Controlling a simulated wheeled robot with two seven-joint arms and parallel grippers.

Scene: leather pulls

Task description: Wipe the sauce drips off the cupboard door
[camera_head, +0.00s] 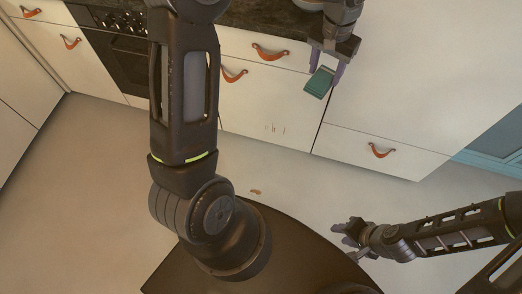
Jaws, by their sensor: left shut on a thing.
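The white cupboard door (255,108) has a brown leather pull at its upper left. Small dark reddish sauce drips (275,128) mark its lower middle. My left gripper (326,76) is shut on a green sponge or folded cloth (319,83), holding it near the door's upper right edge, above and to the right of the drips. I cannot tell whether the green thing touches the door. My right gripper (350,238) is low at the right, over the floor and away from the door; whether its fingers are apart is unclear.
A dark counter (245,20) runs above the doors. Leather pulls (270,53) stick out from drawers, another (380,150) at right. A black oven (125,62) is left. A small orange-brown thing (256,192) lies on the pale floor (105,150), which is open at left.

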